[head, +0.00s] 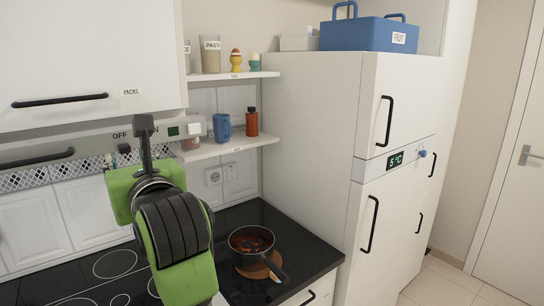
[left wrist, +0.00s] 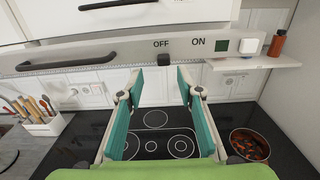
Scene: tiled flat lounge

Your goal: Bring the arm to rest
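My left arm comes up in the head view with its green and black wrist in front of the hob. My left gripper (head: 145,135) is mostly hidden there behind the wrist. In the left wrist view my left gripper (left wrist: 160,84) is open, with its teal fingers apart and nothing between them. My right gripper is not in view.
Shelves (head: 228,146) with a blue mug (head: 222,127) and an orange bottle (head: 252,121) are right of the wrist. A tall white fridge (head: 340,160) stands further right. A utensil holder (left wrist: 45,124) is left.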

